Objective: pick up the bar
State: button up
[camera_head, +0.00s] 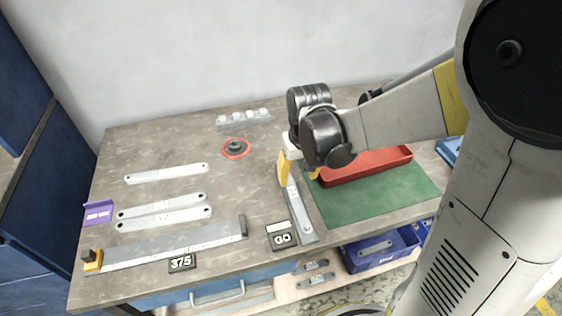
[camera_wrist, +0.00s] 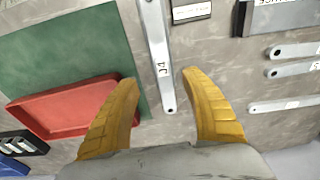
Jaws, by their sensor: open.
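A narrow light-grey metal bar (camera_wrist: 156,50) with a hole in its near end and a dark marking runs between my fingers in the wrist view. In the head view this bar (camera_head: 299,212) lies on the table left of the green mat, its far end hidden by my gripper. My gripper (camera_wrist: 160,82) is open, with one yellow finger on each side of the bar's near end and a visible gap to each. I cannot tell how high the fingertips are. Three other light bars lie at the left: one alone (camera_head: 166,173) and two close together (camera_head: 160,206) (camera_head: 164,219).
A red tray (camera_head: 372,168) stands on the green mat (camera_head: 370,205). A long grey gauge (camera_head: 170,248) with a yellow-and-black end lies at the front, beside the 375 sign (camera_head: 182,263). Another sign (camera_head: 282,236) stands by the bar. A red ring with a dark knob (camera_head: 235,148) is behind.

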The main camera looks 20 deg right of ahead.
jog(key=b, duration=0.2)
send_over(293, 192)
jog(key=s, duration=0.1)
notch_tip(293, 192, down, 4)
jog(key=shift+s+f, duration=0.15)
jog(key=shift+f, duration=0.1)
jog(key=shift+w+f+b, duration=0.2)
jog(key=shift+f+b, duration=0.2)
jog(key=shift+f, duration=0.5)
jog(key=shift+w+f+b, duration=0.2)
jog(key=shift+f+b, duration=0.25)
jog(key=shift+f, duration=0.45)
jog(key=shift+w+f+b, duration=0.2)
jog(key=shift+f+b, duration=0.2)
jog(key=shift+f, duration=0.5)
jog(key=shift+r, duration=0.1)
grip_shut()
